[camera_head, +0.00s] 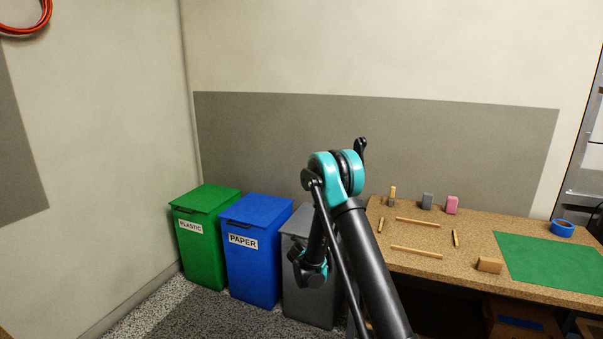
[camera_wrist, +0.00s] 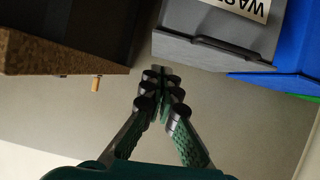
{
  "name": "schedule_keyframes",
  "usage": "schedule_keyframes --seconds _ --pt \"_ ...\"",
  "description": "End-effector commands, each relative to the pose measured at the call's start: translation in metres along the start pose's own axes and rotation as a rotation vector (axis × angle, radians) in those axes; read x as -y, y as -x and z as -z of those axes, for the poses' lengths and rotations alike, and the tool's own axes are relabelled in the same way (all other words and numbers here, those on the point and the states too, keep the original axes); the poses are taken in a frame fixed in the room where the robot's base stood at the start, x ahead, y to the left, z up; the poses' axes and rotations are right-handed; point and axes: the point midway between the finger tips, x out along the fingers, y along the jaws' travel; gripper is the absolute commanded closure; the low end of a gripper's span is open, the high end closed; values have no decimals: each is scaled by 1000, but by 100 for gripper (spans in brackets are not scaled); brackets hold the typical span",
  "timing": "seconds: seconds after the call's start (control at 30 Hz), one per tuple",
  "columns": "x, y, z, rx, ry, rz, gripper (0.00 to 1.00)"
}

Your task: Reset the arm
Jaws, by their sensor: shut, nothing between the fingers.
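My gripper (camera_wrist: 160,72) shows in the wrist view with its two dark, green-padded fingers drawn together at the tips. It is shut and empty, and nothing touches the fingers. In the wrist view a grey bin (camera_wrist: 215,55) with a black handle is beyond the fingertips, up and to the right. In the head view my black and teal arm is bent in the middle, in front of the grey bin (camera_head: 296,222), and hides part of it. The fingers cannot be made out in the head view.
A green bin (camera_head: 204,250) and a blue bin (camera_head: 250,275) stand left of the grey one. On the right, a cork-topped table (camera_head: 420,265) holds wooden sticks, small blocks, a green mat (camera_head: 550,262) and blue tape (camera_head: 562,228). Floor in front of the bins is clear.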

Motion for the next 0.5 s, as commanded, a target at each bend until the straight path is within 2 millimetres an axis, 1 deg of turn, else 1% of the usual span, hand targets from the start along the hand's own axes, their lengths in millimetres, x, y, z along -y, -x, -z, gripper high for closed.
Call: schedule_keyframes --seconds 0.17,0.27,0.4,0.5 --pt "-32 21 19 65 24 -19 100" --pt "-57 40 29 119 44 -28 100" --pt "-94 71 39 200 73 -32 100" --pt "-120 96 42 258 95 -27 100"
